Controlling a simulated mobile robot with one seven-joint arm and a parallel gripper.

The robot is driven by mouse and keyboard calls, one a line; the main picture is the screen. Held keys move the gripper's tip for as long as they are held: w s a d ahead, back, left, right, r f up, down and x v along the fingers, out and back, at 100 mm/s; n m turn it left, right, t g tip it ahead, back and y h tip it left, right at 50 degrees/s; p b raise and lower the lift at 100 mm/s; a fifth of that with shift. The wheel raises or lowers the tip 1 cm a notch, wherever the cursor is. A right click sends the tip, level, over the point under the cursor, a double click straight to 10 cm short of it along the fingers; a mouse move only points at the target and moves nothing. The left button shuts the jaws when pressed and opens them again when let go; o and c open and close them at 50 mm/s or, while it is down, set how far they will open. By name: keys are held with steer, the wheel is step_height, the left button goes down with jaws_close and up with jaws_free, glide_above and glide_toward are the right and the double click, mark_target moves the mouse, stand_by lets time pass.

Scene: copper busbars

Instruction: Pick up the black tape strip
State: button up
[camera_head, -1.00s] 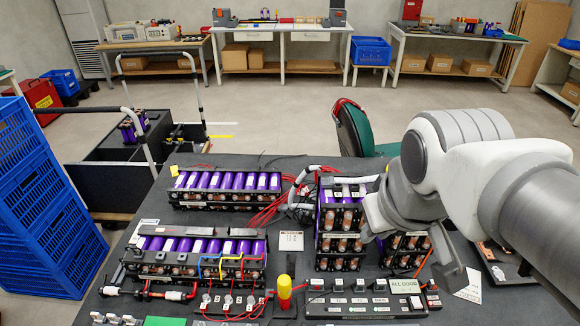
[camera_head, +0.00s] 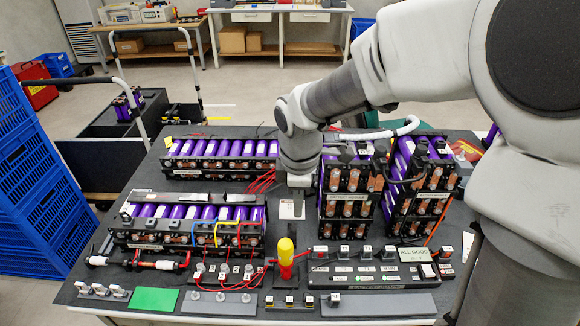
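I cannot single out the black tape strip with certainty. My gripper (camera_head: 297,182) points down over the middle of the table, left of the upright modules and just above a pale card (camera_head: 290,209). Its fingers are too small and hidden to show whether they are open or shut. I see nothing held in it.
Upright battery modules (camera_head: 347,204) stand close to the right of my gripper. A purple-cell module (camera_head: 222,160) lies behind left, with red wires beside it. A yellow-handled tool (camera_head: 286,256) stands in front. A green pad (camera_head: 154,300) and grey strips (camera_head: 222,304) lie along the front edge.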

steer(key=b, duration=0.4)
glide_above(296, 245)
steer(key=s, duration=0.1)
step_height(296, 245, down, 11)
steer(key=shift+f, duration=0.1)
steer(key=shift+w+f+b, duration=0.2)
steer(key=shift+f+b, duration=0.5)
steer(key=shift+f, duration=0.8)
steer(key=shift+w+f+b, duration=0.2)
steer(key=shift+f+b, duration=0.5)
steer(key=shift+f, duration=0.75)
steer(key=shift+r, duration=0.1)
jaws_close()
